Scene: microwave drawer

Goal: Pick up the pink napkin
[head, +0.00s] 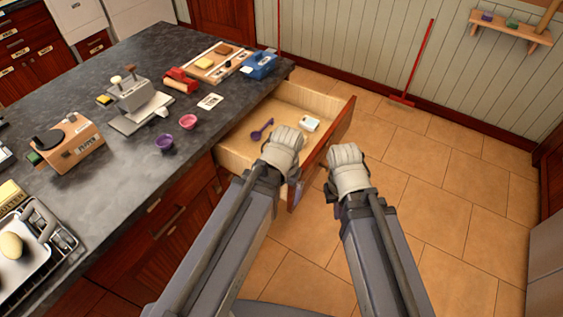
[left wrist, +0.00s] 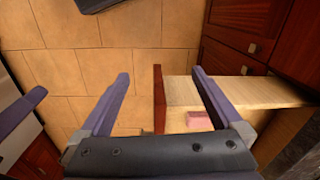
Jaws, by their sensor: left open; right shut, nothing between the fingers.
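A pink object (left wrist: 199,119), which looks like the folded napkin, lies inside the open drawer in the left wrist view, partly behind my finger. I cannot make it out in the head view, where my left gripper covers part of the drawer. My left gripper (head: 285,145) is over the drawer's front end. In the left wrist view its fingers (left wrist: 160,76) are spread and empty, with the drawer's front panel (left wrist: 158,98) showing between them. My right gripper (head: 348,168) is shut and empty, right of the drawer, outside it.
The open drawer (head: 237,157) also holds a purple scoop (head: 262,129) and a small white-and-teal item (head: 309,124). The dark countertop (head: 150,200) beside it carries pink and purple bowls, a scale and several other items. The tiled floor (head: 450,200) to the right is clear.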

